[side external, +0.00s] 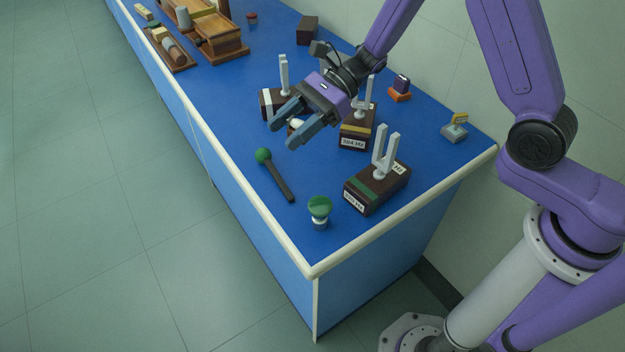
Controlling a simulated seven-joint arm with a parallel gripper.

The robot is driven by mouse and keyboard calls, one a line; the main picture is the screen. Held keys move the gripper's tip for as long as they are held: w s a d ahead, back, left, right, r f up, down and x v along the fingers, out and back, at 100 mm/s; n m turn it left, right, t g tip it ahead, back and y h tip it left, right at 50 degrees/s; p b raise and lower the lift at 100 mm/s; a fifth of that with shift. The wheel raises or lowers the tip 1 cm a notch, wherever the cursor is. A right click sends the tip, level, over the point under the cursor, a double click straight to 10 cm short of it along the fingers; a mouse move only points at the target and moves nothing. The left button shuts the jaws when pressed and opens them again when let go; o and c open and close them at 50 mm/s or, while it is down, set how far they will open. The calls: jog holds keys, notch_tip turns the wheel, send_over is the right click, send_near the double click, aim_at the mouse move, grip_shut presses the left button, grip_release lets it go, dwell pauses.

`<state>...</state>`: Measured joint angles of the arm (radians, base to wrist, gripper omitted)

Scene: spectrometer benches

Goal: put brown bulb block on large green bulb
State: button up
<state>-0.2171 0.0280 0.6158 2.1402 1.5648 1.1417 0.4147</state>
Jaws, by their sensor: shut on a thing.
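The large green bulb (319,207) has a green domed top over a pale base. It stands upright near the front corner of the blue bench. My gripper (289,133) is above the bench, up and to the left of the green bulb, its fingers pointing down-left. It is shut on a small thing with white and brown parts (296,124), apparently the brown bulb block. The fingers hide much of it, so its full shape is not clear.
A green-headed mallet (273,173) lies left of the green bulb. A tuning fork on a dark box (377,188) stands to its right, with more fork boxes (357,131) behind. Wooden trays (215,42) are at the far end. The bench's pale edge (250,193) is close.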

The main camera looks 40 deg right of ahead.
aim_at(315, 210)
jog(key=s+n+g, duration=0.1)
jog(key=s, duration=0.2)
jog(key=s+a+f+n+g, duration=0.1)
jog(key=s+g, duration=0.1)
jog(key=s, duration=0.2)
jog(key=s+a+f+n+g, duration=0.1)
jog(key=s+n+g, duration=0.1)
jog(key=s, duration=0.2)
jog(key=shift+s+a+f+h, duration=0.15)
jog(key=shift+a+f+h, duration=0.1)
jog(key=shift+h, duration=0.15)
jog(key=shift+f, duration=2)
jog(key=shift+f, duration=0.15)
jog(key=o, duration=1)
